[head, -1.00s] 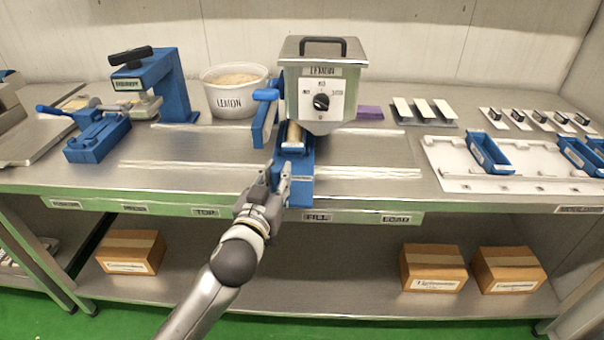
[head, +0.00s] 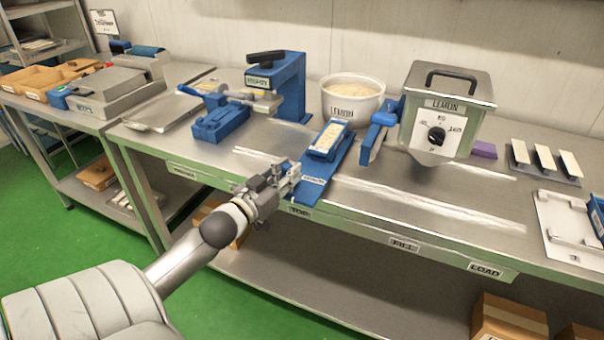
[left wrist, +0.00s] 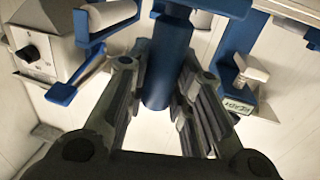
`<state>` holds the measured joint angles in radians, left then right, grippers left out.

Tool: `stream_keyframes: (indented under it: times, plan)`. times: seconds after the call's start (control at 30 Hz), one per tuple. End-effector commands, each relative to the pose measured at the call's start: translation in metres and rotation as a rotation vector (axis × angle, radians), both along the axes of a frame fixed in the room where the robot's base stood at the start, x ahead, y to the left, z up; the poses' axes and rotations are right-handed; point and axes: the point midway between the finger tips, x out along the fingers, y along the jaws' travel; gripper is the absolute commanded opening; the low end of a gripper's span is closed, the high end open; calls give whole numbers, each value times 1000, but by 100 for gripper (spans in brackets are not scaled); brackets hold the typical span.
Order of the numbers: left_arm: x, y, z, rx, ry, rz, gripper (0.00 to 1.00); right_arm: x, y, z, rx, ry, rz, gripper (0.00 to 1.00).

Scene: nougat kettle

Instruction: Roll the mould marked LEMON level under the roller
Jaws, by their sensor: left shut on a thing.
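A blue mould (head: 329,138) with pale filling in its top sits on a blue sled (head: 311,190) by the table's front edge, left of the kettle. The small white label on the sled is too small to read surely. My left gripper (head: 287,178) is shut at the sled's front end; the left wrist view shows a blue post (left wrist: 158,75) between its fingers. A pale cylinder (left wrist: 110,14) in a blue bracket shows beside the kettle in the left wrist view; I cannot tell surely that it is the roller. My right gripper is not in view.
The kettle (head: 447,112) marked LEMON stands right, with a blue lever bracket (head: 376,135) beside it. A white LEMON tub (head: 351,100) stands behind the mould. A blue stand (head: 290,85) and a blue fixture (head: 220,120) are at left. Pale rails (head: 420,198) run along the table.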

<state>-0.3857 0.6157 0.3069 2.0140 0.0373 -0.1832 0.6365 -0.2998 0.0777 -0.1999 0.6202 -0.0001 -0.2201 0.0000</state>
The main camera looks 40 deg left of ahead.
Motion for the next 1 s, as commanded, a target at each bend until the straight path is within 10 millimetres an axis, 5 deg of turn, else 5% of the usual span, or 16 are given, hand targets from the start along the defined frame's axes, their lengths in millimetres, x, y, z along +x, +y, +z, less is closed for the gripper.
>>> stream_keyframes:
  times: [0.47,0.5,0.67,1.0]
  plan:
    - [-1,6,1,0,-3,-2,0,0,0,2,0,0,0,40]
    - [-1,6,1,0,-3,-2,23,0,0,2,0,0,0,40]
    - [-1,6,1,0,-2,-2,44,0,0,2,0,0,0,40]
    - [-3,5,0,-1,0,-1,44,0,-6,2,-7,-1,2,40]
